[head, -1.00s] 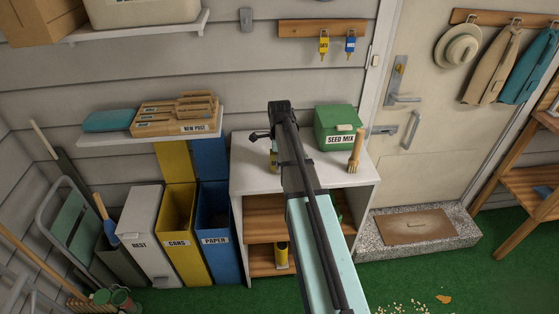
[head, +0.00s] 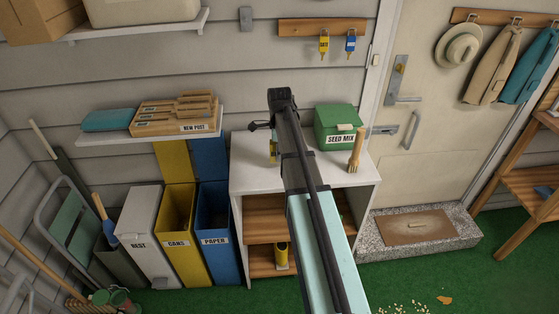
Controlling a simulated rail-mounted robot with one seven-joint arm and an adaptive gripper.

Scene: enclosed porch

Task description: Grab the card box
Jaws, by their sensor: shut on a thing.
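My gripper (head: 262,126) is above the left part of the white cabinet top, partly hidden behind my own arm. A small yellow and dark thing (head: 273,150) shows just below it, beside the arm. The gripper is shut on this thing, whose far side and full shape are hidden. I cannot tell whether it is the card box. A brown cardboard box (head: 42,22) is cut off at the top left, on or by the upper shelf, well away from my gripper.
The white cabinet (head: 240,180) carries a green seed mix box (head: 336,123) and a wooden brush (head: 357,150) at right. Bins marked rest (head: 146,225), cans (head: 178,225) and paper (head: 215,245) stand left. A shelf (head: 150,137) with a wooden tray is above them.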

